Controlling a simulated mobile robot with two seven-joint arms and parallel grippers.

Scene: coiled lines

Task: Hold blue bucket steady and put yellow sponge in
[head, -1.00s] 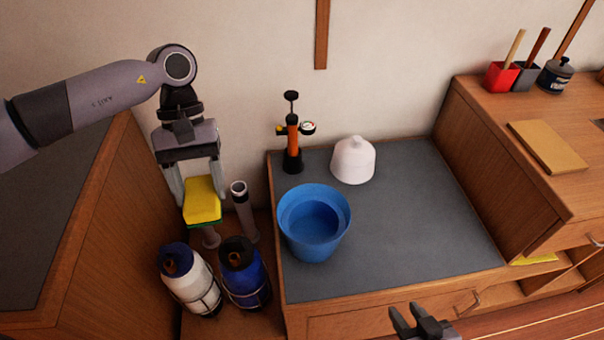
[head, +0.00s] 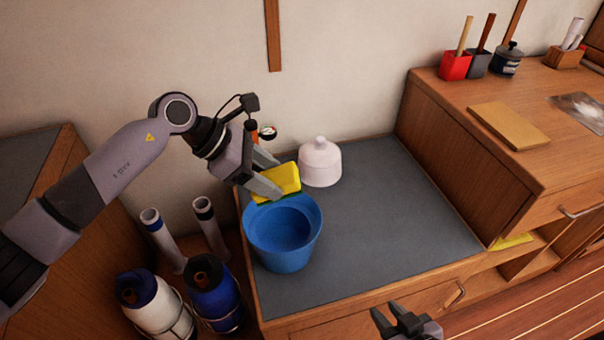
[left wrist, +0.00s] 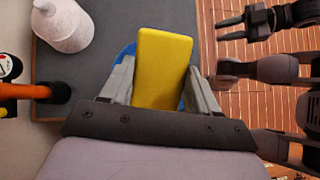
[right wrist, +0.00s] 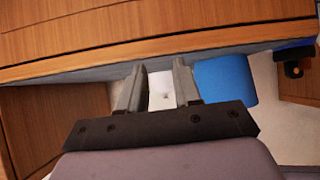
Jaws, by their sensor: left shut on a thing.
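The blue bucket (head: 284,245) stands upright on the grey counter top (head: 385,225), near its left edge. My left gripper (head: 272,178) is shut on the yellow sponge (head: 280,183), which has a green underside, and holds it above the bucket's back rim. In the left wrist view the sponge (left wrist: 162,68) sits between the fingers and hides most of the bucket (left wrist: 125,54). My right gripper (head: 391,318) is open and empty in front of the counter, apart from the bucket. The bucket (right wrist: 225,79) also shows in the right wrist view, right of the open fingers.
A white lidded jar (head: 320,163) stands behind the bucket. The orange pump (head: 252,130) is partly hidden behind my left gripper. White and blue bottles (head: 213,290) and two tubes stand lower at the left. The counter right of the bucket is clear.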

